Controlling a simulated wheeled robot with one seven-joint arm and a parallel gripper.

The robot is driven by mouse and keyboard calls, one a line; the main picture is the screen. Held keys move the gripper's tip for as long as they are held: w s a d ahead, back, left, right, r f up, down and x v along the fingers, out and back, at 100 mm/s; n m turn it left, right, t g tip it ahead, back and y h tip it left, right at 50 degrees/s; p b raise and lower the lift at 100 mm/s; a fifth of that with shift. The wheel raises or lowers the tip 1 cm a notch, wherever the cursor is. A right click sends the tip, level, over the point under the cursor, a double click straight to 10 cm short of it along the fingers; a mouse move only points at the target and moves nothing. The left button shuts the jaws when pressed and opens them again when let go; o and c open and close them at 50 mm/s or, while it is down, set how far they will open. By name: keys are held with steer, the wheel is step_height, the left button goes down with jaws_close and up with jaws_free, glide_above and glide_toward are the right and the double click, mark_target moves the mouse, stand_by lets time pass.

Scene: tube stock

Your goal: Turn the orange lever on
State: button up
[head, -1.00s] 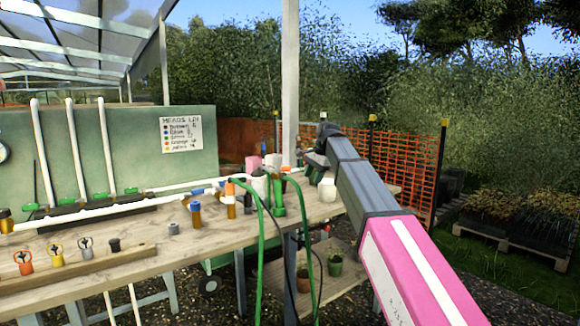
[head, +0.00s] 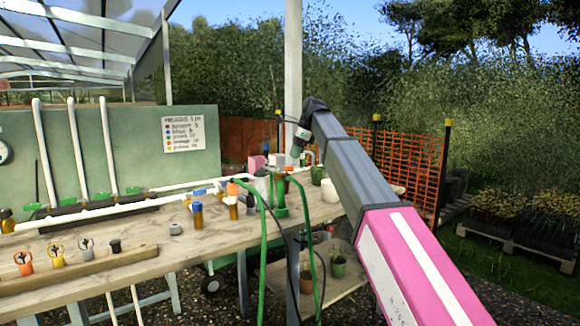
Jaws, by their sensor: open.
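My gripper (head: 297,149) hangs at the end of my dark grey and pink arm, above the far right end of the wooden bench. It is small and partly dark in this view, and it is open with nothing seen in it. An orange piece (head: 23,262) with a ring-like top stands on the wooden rail at the front left, far from my gripper. Another orange part (head: 232,188) sits by the white pipe near mid-bench, left of my gripper. I cannot tell which orange part is the lever, nor how it is set.
The bench (head: 130,238) holds white pipes, blue-capped brown bottles (head: 197,213) and a white pot (head: 329,190). Green hoses (head: 264,250) hang over its front edge. A lettered sign (head: 184,129) is on the green panel. Orange mesh fencing (head: 410,170) stands behind my arm.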

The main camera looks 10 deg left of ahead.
mark_target(286, 169)
steer(key=x, duration=0.5)
steer(key=shift+a+f, duration=0.1)
steer(key=shift+f, duration=0.25)
jaws_close()
